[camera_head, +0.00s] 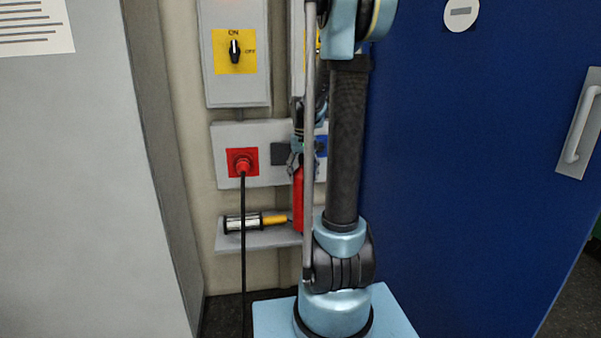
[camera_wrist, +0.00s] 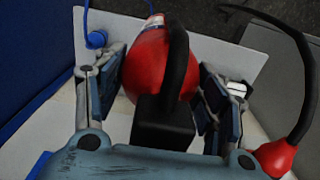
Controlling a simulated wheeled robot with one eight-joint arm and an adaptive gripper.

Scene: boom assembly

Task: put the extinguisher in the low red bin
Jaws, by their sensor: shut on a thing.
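The red extinguisher (camera_head: 298,197) is upright in front of the wall, partly hidden behind my arm in the head view. In the wrist view its red body (camera_wrist: 152,62) fills the space between my fingers, with a black top and curved black hose toward the camera. My gripper (camera_head: 298,158) is shut on it near its upper part; the two fingers of my gripper (camera_wrist: 162,80) press on either side. Its base is at about shelf height; I cannot tell whether it touches the shelf. No low red bin shows in either view.
A wall shelf (camera_head: 228,239) holds a lamp with a yellow handle (camera_head: 273,220). A red plug (camera_head: 242,165) with a hanging black cable sits left of the extinguisher. A switch box (camera_head: 236,85) is above. A blue door (camera_head: 470,200) stands at right, a grey cabinet (camera_head: 80,190) at left.

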